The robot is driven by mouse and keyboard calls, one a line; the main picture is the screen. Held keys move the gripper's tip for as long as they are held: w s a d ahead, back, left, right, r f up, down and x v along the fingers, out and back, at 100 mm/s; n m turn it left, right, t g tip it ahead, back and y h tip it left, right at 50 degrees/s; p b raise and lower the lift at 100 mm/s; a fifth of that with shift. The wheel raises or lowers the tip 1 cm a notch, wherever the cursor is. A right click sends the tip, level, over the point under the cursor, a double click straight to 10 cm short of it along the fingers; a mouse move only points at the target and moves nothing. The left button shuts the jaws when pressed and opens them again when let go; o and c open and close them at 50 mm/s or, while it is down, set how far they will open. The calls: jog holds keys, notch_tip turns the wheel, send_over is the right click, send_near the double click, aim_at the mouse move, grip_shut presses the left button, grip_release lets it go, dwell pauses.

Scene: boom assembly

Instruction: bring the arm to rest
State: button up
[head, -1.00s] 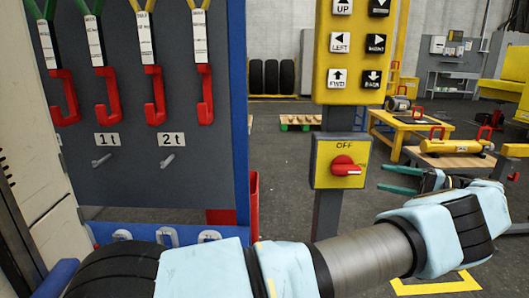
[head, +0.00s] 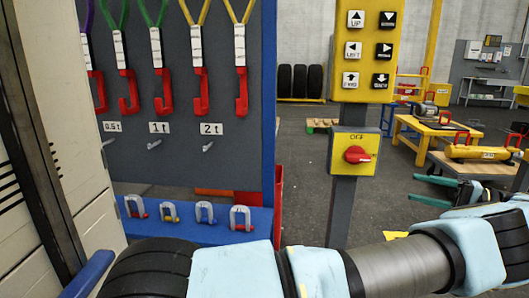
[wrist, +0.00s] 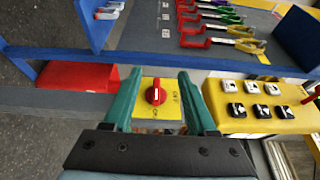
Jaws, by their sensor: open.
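My gripper (head: 440,190) is at the right of the head view, its green fingers apart and pointing left. In the wrist view my gripper (wrist: 158,100) is open and empty, with the red rotary switch (wrist: 156,96) on its yellow plate seen between the fingers. The switch (head: 357,154) also shows in the head view, on a grey post below the yellow button panel (head: 372,50). The fingers appear apart from the switch in the head view. My arm stretches across the bottom of the head view.
A grey board (head: 180,170) with red hooks on coloured slings stands at left. Its blue shelf (head: 180,228) holds several shackles. A red bin (head: 278,200) is beside it. A table (head: 470,168) with a yellow cylinder (head: 476,153) is at right. Open floor lies behind the post.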

jog(key=w+a+n+g+h, duration=0.15)
jog(key=w+a+g, duration=0.25)
jog(key=w+a, duration=0.6)
jog(key=w+a+g+h, duration=0.25)
jog(key=w+a, duration=0.35)
jog(key=a, duration=0.7)
jog(key=a+f+g+h, duration=0.2)
jog(key=a+g+h, duration=0.1)
jog(key=a, duration=0.6)
jog(key=s+a+f+n+h, duration=0.1)
jog(key=s+a+f+h, duration=0.1)
jog(key=s+a+h, duration=0.5)
jog(key=s+a+r+n+t+h, duration=0.1)
jog(key=s+a, duration=0.3)
jog(key=s, duration=0.4)
jog(key=s+a+n+t+h, duration=0.15)
jog(key=s+a, duration=0.25)
jog(key=s, duration=0.4)
notch_tip(320, 180, up, 12)
jog(key=p, duration=1.2)
jog(key=shift+w+r, duration=0.25)
